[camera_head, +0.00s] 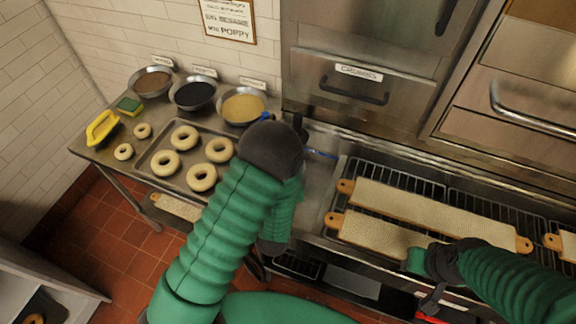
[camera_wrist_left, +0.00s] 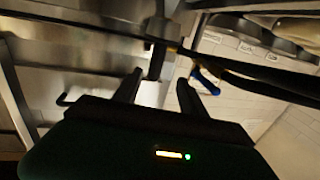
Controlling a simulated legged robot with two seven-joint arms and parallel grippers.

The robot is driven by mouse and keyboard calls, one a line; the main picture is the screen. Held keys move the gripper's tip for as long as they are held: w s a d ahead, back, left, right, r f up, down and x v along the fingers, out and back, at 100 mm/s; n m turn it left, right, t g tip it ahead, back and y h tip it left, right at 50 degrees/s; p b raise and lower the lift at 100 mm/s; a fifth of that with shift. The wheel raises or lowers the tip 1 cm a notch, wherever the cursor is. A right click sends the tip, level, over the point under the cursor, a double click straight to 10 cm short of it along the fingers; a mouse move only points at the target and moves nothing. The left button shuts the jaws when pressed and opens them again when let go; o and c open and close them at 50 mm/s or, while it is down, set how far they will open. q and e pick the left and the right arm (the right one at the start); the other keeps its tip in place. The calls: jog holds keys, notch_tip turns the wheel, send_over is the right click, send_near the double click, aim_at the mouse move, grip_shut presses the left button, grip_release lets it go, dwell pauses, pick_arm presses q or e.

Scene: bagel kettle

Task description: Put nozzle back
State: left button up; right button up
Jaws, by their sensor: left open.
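A small blue-ended part, apparently the nozzle (camera_wrist_left: 207,82), shows in the left wrist view just right of my left gripper (camera_wrist_left: 157,91). My left gripper is open with nothing seen between its fingers. In the head view a small blue piece (camera_head: 266,115) shows beside the dark joint of my left arm, by the yellow bowl. My left gripper is mostly hidden there by that joint. My right gripper (camera_head: 428,275) is low at the right, in front of the seeded boards; its fingers are too unclear to judge. The nozzle's resting place cannot be made out.
A tray (camera_head: 150,178) of bagels, several topping bowls (camera_head: 194,94), a sponge (camera_head: 129,106) and a yellow-handled item (camera_head: 102,128) stand on the left counter. Long boards (camera_head: 430,212) lie on a rack at right. Steel drawers (camera_head: 355,85) stand behind.

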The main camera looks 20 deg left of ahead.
pick_arm(q)
jog(key=s+a+f+m+g+h, duration=0.1)
jog(key=s+m+g+h, duration=0.1)
jog(key=s+g, duration=1.3)
jog(key=s+h, duration=0.1)
jog(key=s, duration=0.3)
jog(key=shift+s+a, duration=0.15)
jog(key=shift+a, duration=0.05)
